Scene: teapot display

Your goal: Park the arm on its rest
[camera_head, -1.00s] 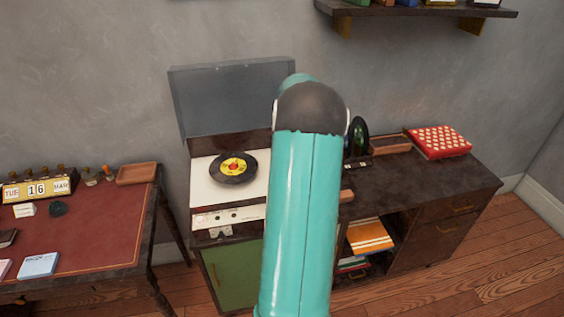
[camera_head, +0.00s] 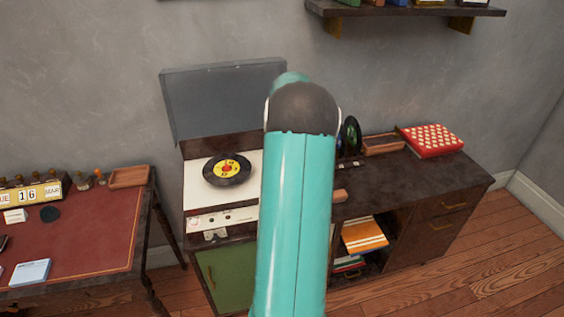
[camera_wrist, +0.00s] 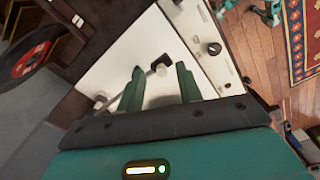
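The record player (camera_head: 222,214) stands open on a cabinet, with a black record with a yellow label (camera_head: 228,169) on its white deck. In the head view my teal arm hides the gripper and the right part of the deck. The rest cannot be made out.
The raised lid (camera_head: 222,98) stands behind the deck. A dark sideboard (camera_head: 440,185) with a red patterned box (camera_head: 432,140) is to the right. A desk (camera_head: 95,235) with a calendar (camera_head: 32,194) is at left. A shelf (camera_head: 405,12) hangs above.

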